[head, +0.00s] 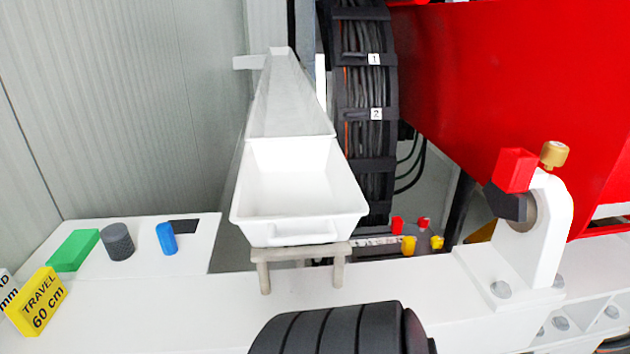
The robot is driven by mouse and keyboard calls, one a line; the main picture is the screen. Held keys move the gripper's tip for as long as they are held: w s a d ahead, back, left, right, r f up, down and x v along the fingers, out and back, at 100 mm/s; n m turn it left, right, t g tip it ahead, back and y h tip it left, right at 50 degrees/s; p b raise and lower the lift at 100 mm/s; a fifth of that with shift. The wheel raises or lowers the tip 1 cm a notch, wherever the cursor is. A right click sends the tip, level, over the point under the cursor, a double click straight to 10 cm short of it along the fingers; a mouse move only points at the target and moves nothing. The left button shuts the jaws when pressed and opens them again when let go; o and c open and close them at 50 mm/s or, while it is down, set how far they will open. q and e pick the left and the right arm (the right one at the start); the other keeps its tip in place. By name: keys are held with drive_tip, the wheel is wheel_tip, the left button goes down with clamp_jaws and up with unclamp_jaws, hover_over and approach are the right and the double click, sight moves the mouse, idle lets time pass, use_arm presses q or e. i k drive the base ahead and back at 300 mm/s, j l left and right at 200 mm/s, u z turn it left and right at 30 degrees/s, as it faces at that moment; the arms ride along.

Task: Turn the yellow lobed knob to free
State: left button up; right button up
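I cannot make out a yellow lobed knob for certain. Two small yellow parts, one left (409,246) and one right (437,242), show low behind the white beam, beside small red parts (397,225); they are too small to tell their shape. A brass-coloured knob (554,154) sits at the top of a white bracket (551,225) on the right, next to a red block (514,170). Neither of my grippers shows in the head view.
A white tray (301,231) stands on a small stand (300,254) in the middle. A green block (74,250), a dark grey cylinder (117,242), a blue cylinder (166,238) and a yellow travel sign (37,301) are at left. A large red body (540,80) fills the upper right.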

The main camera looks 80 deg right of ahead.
sight(436, 242)
drive_tip(key=z, duration=3.2)
